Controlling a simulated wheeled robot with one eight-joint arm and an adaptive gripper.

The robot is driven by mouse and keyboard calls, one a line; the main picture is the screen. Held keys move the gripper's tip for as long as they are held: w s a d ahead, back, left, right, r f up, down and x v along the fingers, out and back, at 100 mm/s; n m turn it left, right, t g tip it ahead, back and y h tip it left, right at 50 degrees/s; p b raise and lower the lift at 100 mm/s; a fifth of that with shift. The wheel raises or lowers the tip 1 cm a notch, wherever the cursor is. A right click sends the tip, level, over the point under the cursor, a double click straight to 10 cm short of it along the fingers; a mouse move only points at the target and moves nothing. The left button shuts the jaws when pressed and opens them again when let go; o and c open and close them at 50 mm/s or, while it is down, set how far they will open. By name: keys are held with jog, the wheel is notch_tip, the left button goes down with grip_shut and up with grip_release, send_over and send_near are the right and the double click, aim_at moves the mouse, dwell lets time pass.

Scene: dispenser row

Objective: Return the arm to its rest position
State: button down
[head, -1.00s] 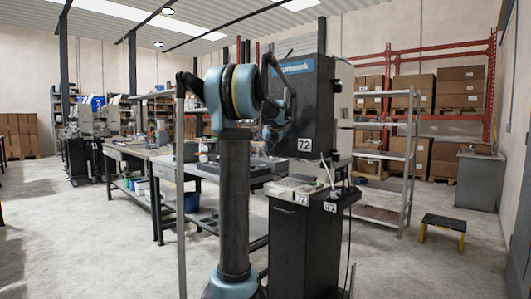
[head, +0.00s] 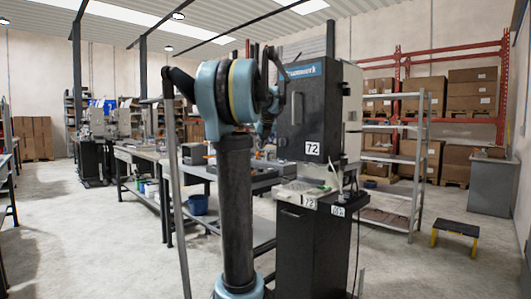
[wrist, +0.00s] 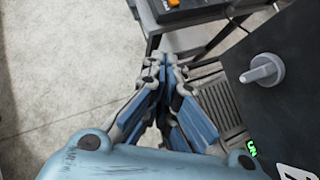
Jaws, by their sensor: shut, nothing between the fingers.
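My arm stands in the middle of the head view, its upper links folded in front of a dark dispenser machine (head: 312,105) labelled 72. My gripper is small and mostly hidden behind my arm links there. In the wrist view my gripper (wrist: 168,64) points away from the camera with its blue-grey fingers together at the tips. Nothing is held between them.
A workbench (head: 150,157) with bins runs back at left. A grey shelf rack (head: 418,165), a step stool (head: 455,237) and a grey cabinet (head: 490,187) stand at right. Boxes fill red racking (head: 398,70) behind. Open concrete floor (head: 90,240) lies at left front.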

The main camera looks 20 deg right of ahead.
jog(key=s+a+f+n+g+y, duration=0.1)
jog(key=s+a+f+n, duration=0.75)
jog(key=a, duration=0.25)
jog(key=s+a+f+n+g+y, duration=0.1)
jog(key=s+a+f+n+g, duration=0.1)
jog(key=s+a+f+n, duration=0.65)
jog(key=s+a+f+n+g, duration=0.1)
jog(key=s+a+f+n, duration=0.4)
jog(key=s+f+n, duration=0.5)
jog(key=s+a+f+n+g, duration=0.2)
jog(key=s+a+f+n, duration=0.4)
jog(key=s+f+n, duration=0.5)
jog(key=s+f, duration=0.2)
jog(key=s, duration=0.1)
jog(key=shift+s+h, duration=0.3)
jog(key=shift+w+f, duration=0.1)
jog(key=shift+w+f, duration=0.15)
jog(key=shift+w, duration=0.2)
